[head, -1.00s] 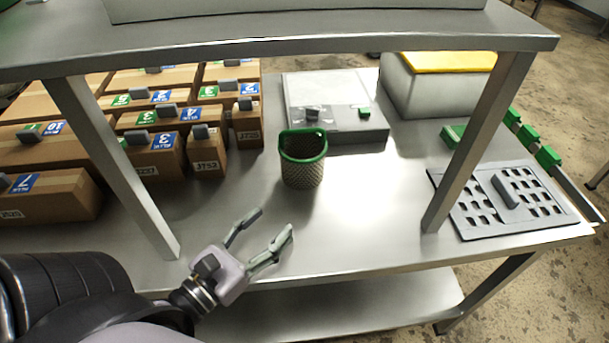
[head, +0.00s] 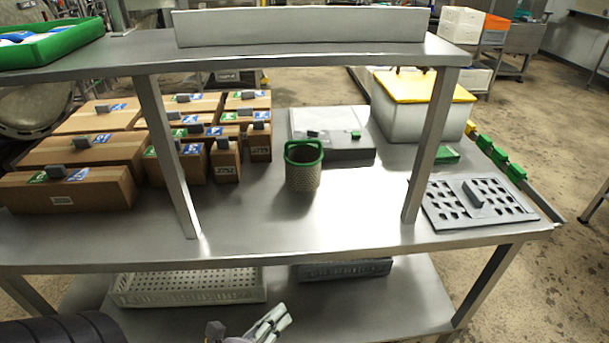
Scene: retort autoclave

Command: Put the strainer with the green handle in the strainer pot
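The strainer (head: 303,172) is a beige mesh basket with a green rim and a raised green handle. It stands upright on the steel table's middle level, between the two front posts. My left gripper (head: 268,325) is at the bottom edge, partly cut off, in front of and well apart from the strainer. Its pale fingers show, but their gap is not clear, and I see nothing held. My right gripper is not in view. I cannot tell for sure which thing is the strainer pot; a white bin with a yellow lid (head: 417,108) stands at the back right.
Several cardboard boxes (head: 75,190) fill the left. A flat grey case (head: 345,154) lies behind the strainer. A slotted grey plate (head: 440,213) lies at right. Posts (head: 166,155) and an upper shelf (head: 300,57) frame the opening. A white crate (head: 190,292) sits below.

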